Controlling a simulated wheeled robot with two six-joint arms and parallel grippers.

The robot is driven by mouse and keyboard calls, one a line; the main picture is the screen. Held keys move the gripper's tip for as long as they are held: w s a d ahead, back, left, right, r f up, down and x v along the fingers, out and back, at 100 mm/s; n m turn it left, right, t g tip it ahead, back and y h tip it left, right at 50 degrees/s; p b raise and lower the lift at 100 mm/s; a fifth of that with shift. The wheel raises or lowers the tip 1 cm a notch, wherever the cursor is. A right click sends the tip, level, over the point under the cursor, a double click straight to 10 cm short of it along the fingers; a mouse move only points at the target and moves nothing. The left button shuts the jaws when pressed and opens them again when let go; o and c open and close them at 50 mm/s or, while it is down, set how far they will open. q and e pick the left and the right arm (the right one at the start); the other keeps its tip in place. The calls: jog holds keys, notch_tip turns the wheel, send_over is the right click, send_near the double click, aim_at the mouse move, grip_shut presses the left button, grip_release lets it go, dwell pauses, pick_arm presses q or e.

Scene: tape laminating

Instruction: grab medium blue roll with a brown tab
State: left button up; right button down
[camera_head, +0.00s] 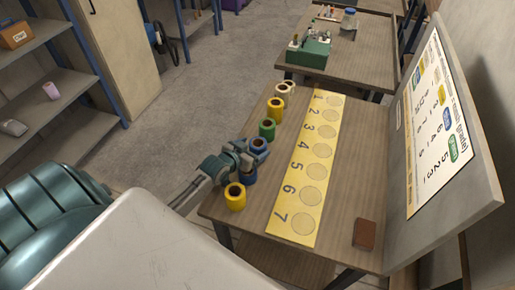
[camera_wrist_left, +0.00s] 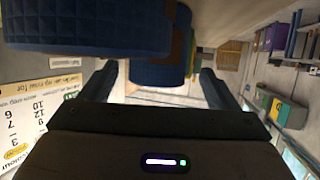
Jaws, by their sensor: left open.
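A blue roll (camera_head: 259,145) stands in the row of tape rolls on the table. My left gripper (camera_head: 251,152) is open at this roll, reaching in from the left. In the left wrist view a blue roll (camera_wrist_left: 156,76) shows between the open fingers of the left gripper (camera_wrist_left: 163,80), with a brown patch near its upper right. Another blue roll (camera_wrist_left: 90,32) fills the upper left of that view, close to the camera. In the head view a darker blue roll (camera_head: 249,175) stands just below the gripper, partly hidden by it. My right gripper is out of view.
A green roll (camera_head: 267,129) and yellow rolls (camera_head: 276,108) (camera_head: 235,196) stand in the same row. A yellow numbered strip (camera_head: 297,212) lies to the right. A brown block (camera_head: 365,234) sits near an upright board (camera_head: 447,190). The table between them is clear.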

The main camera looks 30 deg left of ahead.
pick_arm(q)
jog(key=x, duration=0.3)
jog(key=shift+w+d, duration=0.15)
jog(key=shift+w, duration=0.05)
jog(key=shift+s+r, duration=0.1)
jog(key=c, duration=1.1)
